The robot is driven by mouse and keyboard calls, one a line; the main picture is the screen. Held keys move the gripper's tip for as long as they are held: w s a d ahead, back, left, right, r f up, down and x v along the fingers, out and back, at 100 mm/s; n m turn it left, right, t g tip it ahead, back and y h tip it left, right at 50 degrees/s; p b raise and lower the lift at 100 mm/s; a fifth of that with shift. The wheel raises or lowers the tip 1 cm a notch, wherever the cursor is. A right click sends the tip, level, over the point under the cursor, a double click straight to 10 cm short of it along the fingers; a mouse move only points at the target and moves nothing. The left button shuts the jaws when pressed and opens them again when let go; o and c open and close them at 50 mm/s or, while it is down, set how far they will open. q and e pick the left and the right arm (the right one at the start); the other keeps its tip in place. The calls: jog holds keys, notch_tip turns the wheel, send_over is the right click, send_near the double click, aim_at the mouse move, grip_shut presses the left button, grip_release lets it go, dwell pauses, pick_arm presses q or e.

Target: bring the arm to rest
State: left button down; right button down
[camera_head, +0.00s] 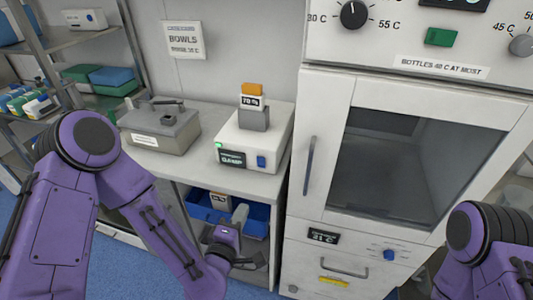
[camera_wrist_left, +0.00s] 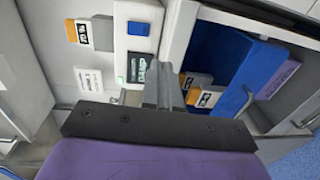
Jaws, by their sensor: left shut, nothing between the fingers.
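My left arm (camera_head: 150,215) is purple and reaches in from the left, bent at the elbow and low in front of the counter. My left gripper (camera_head: 240,212) is in front of the open shelf under the counter. In the left wrist view its grey fingers (camera_wrist_left: 170,88) are together with nothing between them. My right arm (camera_head: 480,245) shows only as a purple and black part at the lower right edge; its gripper is out of view.
A white device (camera_head: 252,140) on the counter carries an orange-topped item (camera_head: 252,96). A grey lidded box (camera_head: 160,128) stands left of it. A blue bin (camera_head: 258,215) sits on the shelf below. A glass-doored cabinet (camera_head: 400,165) stands to the right.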

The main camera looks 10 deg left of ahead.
pick_arm(q)
jog(key=s+a+f+m+g+y, duration=0.1)
jog(key=s+a+f+m+g, duration=0.3)
jog(key=f, duration=0.5)
jog(key=s+a+f+m+g, duration=0.1)
jog(key=s+f+m+g, duration=0.35)
jog(key=s+f, duration=0.3)
jog(key=s+a+f+m+g+y, duration=0.1)
jog(key=s+a+f+g, duration=0.1)
jog(key=s, duration=0.4)
jog(key=s+a+f+m+g+y, duration=0.1)
jog(key=s+a+f+g+y, duration=0.1)
jog(key=s+a+f, duration=0.3)
jog(key=shift+s+a+g, duration=0.65)
jog(key=shift+s+a, duration=0.4)
jog(key=shift+s, duration=0.15)
